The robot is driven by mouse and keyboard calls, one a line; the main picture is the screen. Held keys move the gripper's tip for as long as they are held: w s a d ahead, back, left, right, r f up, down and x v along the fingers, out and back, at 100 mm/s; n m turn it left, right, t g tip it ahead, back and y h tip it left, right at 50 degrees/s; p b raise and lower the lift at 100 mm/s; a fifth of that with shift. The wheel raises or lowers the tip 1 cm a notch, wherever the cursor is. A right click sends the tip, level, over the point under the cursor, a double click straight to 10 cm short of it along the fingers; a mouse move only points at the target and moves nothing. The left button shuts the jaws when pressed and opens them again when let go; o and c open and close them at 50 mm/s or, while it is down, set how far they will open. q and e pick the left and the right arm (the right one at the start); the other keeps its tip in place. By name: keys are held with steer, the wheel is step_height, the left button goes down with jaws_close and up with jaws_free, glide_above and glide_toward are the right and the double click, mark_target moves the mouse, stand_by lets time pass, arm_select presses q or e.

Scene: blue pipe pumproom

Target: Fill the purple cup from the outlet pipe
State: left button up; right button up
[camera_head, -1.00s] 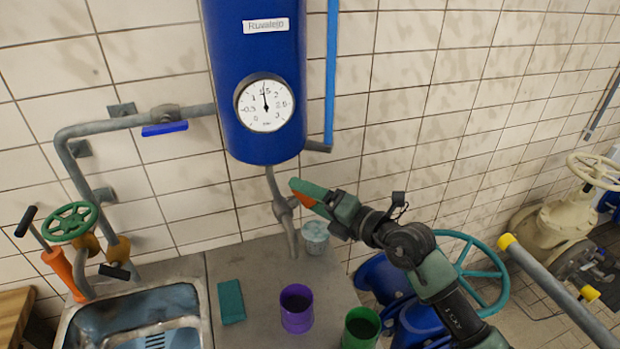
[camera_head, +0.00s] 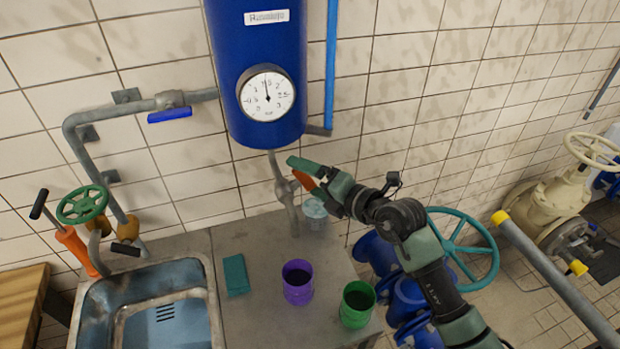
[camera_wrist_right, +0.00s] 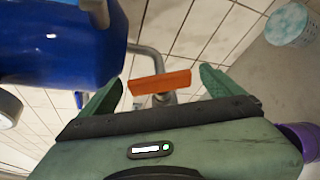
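The purple cup (camera_head: 297,285) stands upright on the grey counter, in front of the outlet pipe (camera_head: 291,215) and apart from its lower end. What is inside the cup is too dark to tell. The outlet pipe comes down from the blue tank (camera_head: 262,110) and carries an orange valve handle (camera_head: 303,181). My right gripper (camera_head: 304,169) is at this handle. In the right wrist view the orange handle (camera_wrist_right: 160,82) lies between the two spread green fingers, with gaps on both sides. A bit of the purple cup (camera_wrist_right: 300,138) shows there at the right edge. My left gripper is not in view.
A green cup (camera_head: 357,303) stands right of the purple cup, and a teal cloth or sponge (camera_head: 236,275) lies left of it. A pale speckled cup (camera_head: 314,212) is behind, by the pipe. A sink (camera_head: 90,312) is at the left. A teal handwheel (camera_head: 487,252) is at the right.

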steer(key=shift+s+d, duration=0.3)
steer(key=shift+s, duration=0.05)
steer(key=b+v, duration=0.2)
steer(key=v, duration=0.5)
steer(key=shift+b, duration=0.4)
steer(key=shift+r, duration=0.2)
